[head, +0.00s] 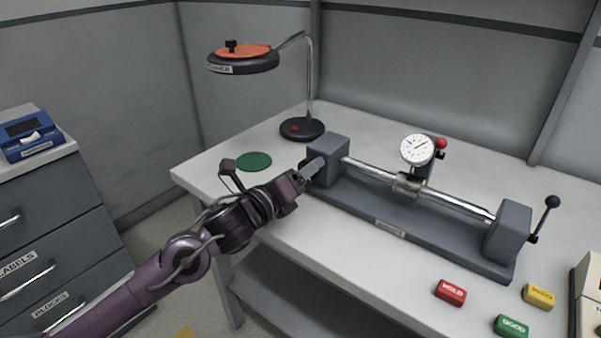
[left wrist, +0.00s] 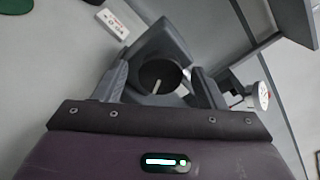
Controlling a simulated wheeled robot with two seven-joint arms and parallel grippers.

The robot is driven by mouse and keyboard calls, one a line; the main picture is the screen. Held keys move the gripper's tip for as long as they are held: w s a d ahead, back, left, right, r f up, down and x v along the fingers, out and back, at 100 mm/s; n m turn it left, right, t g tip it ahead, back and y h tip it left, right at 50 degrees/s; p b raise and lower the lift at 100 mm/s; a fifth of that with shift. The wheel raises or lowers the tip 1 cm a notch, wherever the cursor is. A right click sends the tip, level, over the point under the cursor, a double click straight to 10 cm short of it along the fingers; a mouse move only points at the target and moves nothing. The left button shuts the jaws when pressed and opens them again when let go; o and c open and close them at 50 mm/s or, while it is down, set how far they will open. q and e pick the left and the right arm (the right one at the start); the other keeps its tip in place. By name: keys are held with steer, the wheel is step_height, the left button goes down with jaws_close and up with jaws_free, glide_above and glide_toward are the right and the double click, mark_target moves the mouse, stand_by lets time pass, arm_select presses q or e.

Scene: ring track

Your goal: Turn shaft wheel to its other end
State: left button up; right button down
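The shaft wheel (left wrist: 160,77) is a dark round knob with a white line on its face, at the end block (left wrist: 150,45) in the left wrist view. In the head view the wheel is mostly hidden by my gripper at the left end block (head: 330,160) of the grey shaft fixture. The shiny shaft (head: 370,170) runs from there to the right block (head: 509,231). My left gripper (head: 313,170) is at the wheel. Its fingers (left wrist: 160,88) are open, one on either side of the wheel, with a visible gap. My right gripper is out of view.
A dial gauge (head: 416,149) stands behind the shaft. A lamp-like stand (head: 303,127) and a green disc (head: 254,161) are behind my gripper. A black-knobbed lever (head: 544,216) is at the right block. Red (head: 451,292), green (head: 511,326) and yellow (head: 538,295) blocks lie in front.

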arm_select(q)
steer(key=shift+s+a, duration=0.1)
steer(key=v, duration=0.7)
steer(key=shift+s+a, duration=0.15)
steer(key=shift+s, duration=0.1)
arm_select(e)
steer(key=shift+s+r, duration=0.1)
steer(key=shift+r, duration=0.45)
